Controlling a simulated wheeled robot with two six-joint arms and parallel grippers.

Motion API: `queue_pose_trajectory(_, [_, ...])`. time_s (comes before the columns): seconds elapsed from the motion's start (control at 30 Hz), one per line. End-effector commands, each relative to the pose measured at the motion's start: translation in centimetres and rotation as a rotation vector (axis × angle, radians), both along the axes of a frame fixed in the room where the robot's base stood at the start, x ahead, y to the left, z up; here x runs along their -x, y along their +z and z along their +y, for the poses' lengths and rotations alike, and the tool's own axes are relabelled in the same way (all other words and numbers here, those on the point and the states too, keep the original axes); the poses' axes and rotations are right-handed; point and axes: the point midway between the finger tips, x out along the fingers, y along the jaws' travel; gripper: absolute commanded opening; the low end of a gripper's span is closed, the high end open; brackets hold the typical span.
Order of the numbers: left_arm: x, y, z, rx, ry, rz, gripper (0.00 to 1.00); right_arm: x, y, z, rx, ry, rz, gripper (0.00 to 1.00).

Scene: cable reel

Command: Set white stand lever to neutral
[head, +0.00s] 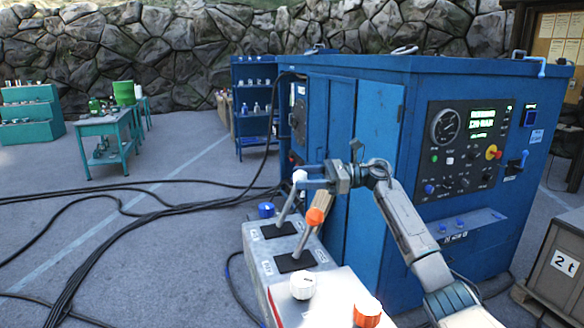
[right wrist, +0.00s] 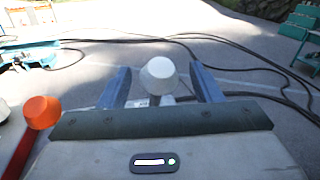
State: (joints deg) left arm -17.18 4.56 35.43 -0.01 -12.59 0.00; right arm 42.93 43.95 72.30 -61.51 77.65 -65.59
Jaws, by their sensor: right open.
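The grey control stand (head: 255,258) is at the bottom middle of the head view. Its white lever has a white knob (head: 299,177) on a metal shaft that rises from the far slot plate and leans to the right. The white knob also shows in the right wrist view (right wrist: 158,74), between my open fingers. My right gripper (head: 306,178) is at the knob; the fingers lie either side of it with a gap visible. Contact cannot be told. The orange-knobbed lever (head: 314,216) leans right from the nearer slot. My left gripper is not in view.
A large blue machine cabinet (head: 375,120) stands close behind my right arm. Black cables (head: 120,235) lie on the floor at left. A wooden crate (head: 555,265) is at right.

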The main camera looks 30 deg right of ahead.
Motion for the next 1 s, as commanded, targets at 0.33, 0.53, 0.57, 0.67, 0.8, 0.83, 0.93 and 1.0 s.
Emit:
queue_pose_trajectory(0.33, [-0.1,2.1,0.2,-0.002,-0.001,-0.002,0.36,-1.5,0.0,2.8,-0.001,0.0,0.0,0.59])
queue_pose_trajectory(0.53, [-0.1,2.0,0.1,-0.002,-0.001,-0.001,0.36,-1.5,-0.1,2.8,-0.001,-0.001,0.0,0.59])
queue_pose_trajectory(0.57, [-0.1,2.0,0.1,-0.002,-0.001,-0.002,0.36,-1.5,-0.1,2.8,-0.001,-0.001,0.0,0.59])
queue_pose_trajectory(0.67, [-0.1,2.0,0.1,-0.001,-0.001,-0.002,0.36,-1.5,-0.1,2.8,-0.001,-0.001,0.0,0.43])
queue_pose_trajectory(0.8, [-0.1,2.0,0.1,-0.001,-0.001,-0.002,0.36,-1.5,0.0,2.8,-0.001,-0.001,0.0,0.15])
queue_pose_trajectory(0.83, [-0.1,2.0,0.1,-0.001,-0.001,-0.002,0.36,-1.5,0.0,2.8,-0.001,-0.001,0.0,0.09])
queue_pose_trajectory(0.93, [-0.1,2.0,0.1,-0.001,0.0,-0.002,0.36,-1.5,0.0,2.8,-0.001,-0.001,0.0,0.0])
queue_pose_trajectory(1.0, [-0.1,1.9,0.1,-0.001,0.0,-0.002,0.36,-1.5,-0.1,3.1,-0.001,0.0,0.0,0.0])
